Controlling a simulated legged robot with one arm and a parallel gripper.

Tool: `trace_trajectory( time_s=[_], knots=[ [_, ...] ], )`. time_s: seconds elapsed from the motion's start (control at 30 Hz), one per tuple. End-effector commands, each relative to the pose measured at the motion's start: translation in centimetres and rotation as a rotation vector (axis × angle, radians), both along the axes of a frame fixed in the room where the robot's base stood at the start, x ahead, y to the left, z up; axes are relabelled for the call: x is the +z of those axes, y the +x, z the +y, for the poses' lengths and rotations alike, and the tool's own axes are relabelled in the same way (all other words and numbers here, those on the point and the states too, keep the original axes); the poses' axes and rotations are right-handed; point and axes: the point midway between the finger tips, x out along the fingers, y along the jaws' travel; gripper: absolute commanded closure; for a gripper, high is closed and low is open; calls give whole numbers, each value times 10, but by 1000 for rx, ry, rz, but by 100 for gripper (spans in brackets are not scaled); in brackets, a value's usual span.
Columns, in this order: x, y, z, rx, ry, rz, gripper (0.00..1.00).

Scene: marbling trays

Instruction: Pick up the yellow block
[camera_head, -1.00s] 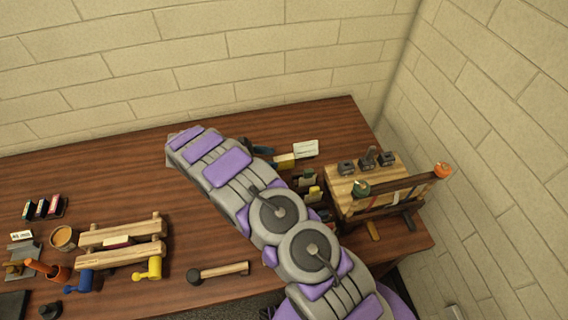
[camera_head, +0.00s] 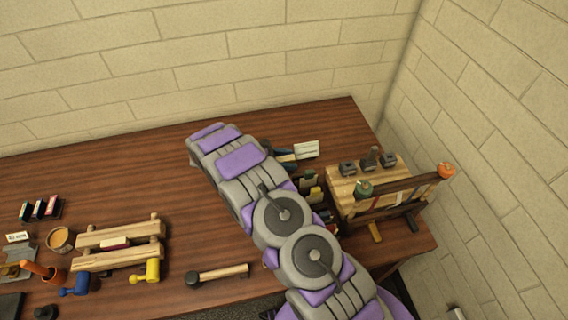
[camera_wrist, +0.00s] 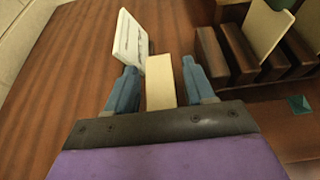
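The pale yellow block (camera_wrist: 160,84) stands out from the wooden table in the wrist view, between the two blue fingers of my gripper (camera_wrist: 160,76). A gap shows on each side of the block, so the gripper is open around it, not closed on it. The block's near end is hidden by my wrist. In the head view my gripper (camera_head: 284,155) is at the far side of the table, and my arm and fingers hide most of the block.
A white card with writing (camera_wrist: 131,40) stands close to the left finger; it also shows in the head view (camera_head: 306,149). A dark wooden slotted rack (camera_wrist: 240,55) with a pale piece is to the right. Open table (camera_wrist: 70,70) lies left.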

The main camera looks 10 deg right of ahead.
Motion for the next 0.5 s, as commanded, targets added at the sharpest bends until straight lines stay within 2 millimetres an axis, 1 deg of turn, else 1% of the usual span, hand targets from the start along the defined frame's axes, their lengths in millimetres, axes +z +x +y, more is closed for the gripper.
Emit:
trace_trajectory(
  time_s=[0.03,0.07,0.5],
  knots=[
    [0,0,0,0,0,0,52],
    [0,0,0,0,0,0,55],
    [0,0,-1,0,1,0,97]
  ],
)
